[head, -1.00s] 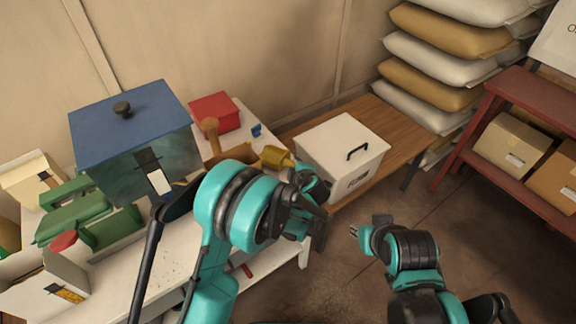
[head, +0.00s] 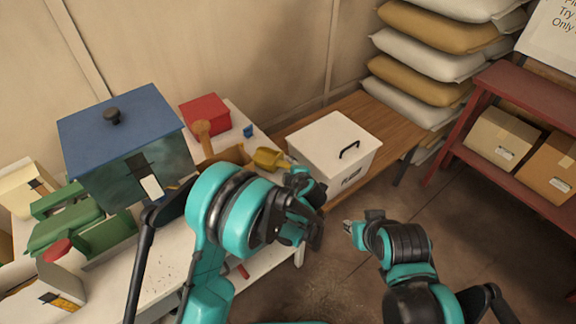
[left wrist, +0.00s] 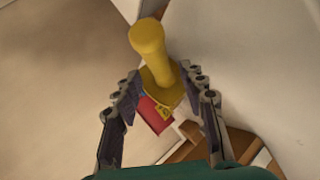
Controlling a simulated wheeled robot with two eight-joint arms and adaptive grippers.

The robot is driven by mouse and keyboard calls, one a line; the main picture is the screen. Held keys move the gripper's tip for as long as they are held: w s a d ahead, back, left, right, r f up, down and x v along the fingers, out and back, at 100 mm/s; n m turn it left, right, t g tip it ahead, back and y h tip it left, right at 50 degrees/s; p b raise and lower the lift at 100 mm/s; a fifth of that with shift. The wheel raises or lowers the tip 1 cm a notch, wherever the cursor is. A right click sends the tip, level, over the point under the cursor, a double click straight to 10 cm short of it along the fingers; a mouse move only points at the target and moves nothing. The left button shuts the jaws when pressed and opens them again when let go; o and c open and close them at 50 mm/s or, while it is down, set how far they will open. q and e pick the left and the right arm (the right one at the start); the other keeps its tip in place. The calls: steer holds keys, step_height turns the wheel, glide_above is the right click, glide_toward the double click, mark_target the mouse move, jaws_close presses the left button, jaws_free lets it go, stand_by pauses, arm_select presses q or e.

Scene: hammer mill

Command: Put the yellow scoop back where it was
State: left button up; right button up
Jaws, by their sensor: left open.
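The yellow scoop (head: 268,158) shows in the head view just left of the white flour box, near the back of the white table. I cannot tell what it rests on. My left gripper (head: 312,208) is open, in front of the flour box and to the right of the scoop. In the left wrist view the scoop's yellow handle (left wrist: 148,42) stands out large beyond the open fingers of the left gripper (left wrist: 160,103), and its wider part lies in line with the gap between them. My right gripper (head: 350,230) is lower right, over the floor; its fingers are too small to read.
The white flour box (head: 333,145) stands on a wooden bench (head: 385,125). The white table (head: 165,250) holds a blue-lidded box (head: 118,120), a red box (head: 205,114), a wooden tray with a brown-handled tool (head: 203,138) and green things (head: 65,225). Open floor lies right.

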arm_select(q)
steer(key=p+v, duration=0.3)
steer(key=v, duration=0.7)
